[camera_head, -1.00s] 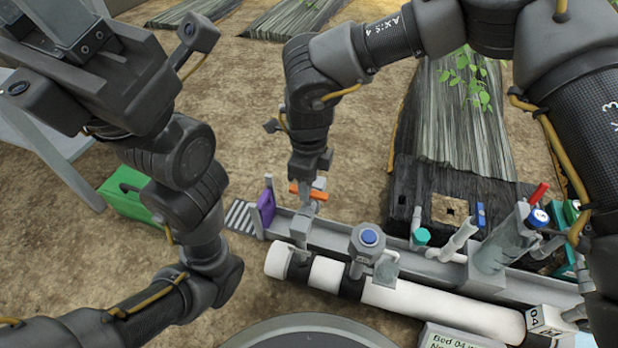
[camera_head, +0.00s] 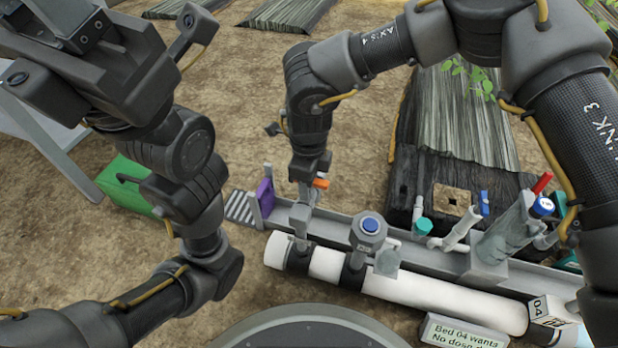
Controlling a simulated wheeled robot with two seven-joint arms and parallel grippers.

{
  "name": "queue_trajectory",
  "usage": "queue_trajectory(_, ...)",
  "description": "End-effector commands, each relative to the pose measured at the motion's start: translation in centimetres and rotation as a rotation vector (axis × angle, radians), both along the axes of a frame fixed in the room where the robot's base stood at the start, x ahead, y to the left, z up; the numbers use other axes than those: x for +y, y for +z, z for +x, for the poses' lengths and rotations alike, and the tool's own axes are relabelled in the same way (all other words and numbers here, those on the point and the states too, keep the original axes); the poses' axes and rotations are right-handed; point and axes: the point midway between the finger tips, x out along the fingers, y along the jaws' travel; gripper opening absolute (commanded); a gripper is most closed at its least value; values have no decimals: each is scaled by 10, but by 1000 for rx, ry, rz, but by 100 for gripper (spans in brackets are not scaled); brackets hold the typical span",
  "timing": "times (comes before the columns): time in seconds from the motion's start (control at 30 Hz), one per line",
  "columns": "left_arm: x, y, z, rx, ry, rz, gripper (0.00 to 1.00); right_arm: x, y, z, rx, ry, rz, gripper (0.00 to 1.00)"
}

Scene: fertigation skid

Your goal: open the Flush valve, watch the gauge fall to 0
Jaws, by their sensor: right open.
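A blue-capped grey fitting (camera_head: 369,234) stands close right of the valve, and a purple plate (camera_head: 265,198) close left. The white pipe (camera_head: 440,302) runs along the front. A sign (camera_head: 464,333) reads "Bed 04 wants". A green box (camera_head: 127,186) lies on the soil at left.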

Motion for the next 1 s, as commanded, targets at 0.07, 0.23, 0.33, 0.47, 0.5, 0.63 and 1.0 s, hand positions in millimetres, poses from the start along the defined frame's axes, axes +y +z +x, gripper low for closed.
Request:
queue_trajectory(0.07,0,0,0,0,0,0,36,0,0,0,0,0,0,41)
queue_trajectory(0.23,0,0,0,0,0,0,36,0,0,0,0,0,0,19)
queue_trajectory(0.33,0,0,0,0,0,0,36,0,0,0,0,0,0,6)
queue_trajectory(0.47,0,1,0,-1,0,0,36,0,1,0,0,7,0,0)
queue_trajectory(0.5,0,2,0,0,0,1,36,0,1,0,0,26,0,0)
queue_trajectory(0.63,0,8,0,-1,0,0,36,0,3,0,0,193,-1,0)
queue_trajectory(1.0,0,18,-1,-4,0,0,36,0,2,0,-1,853,-1,0)
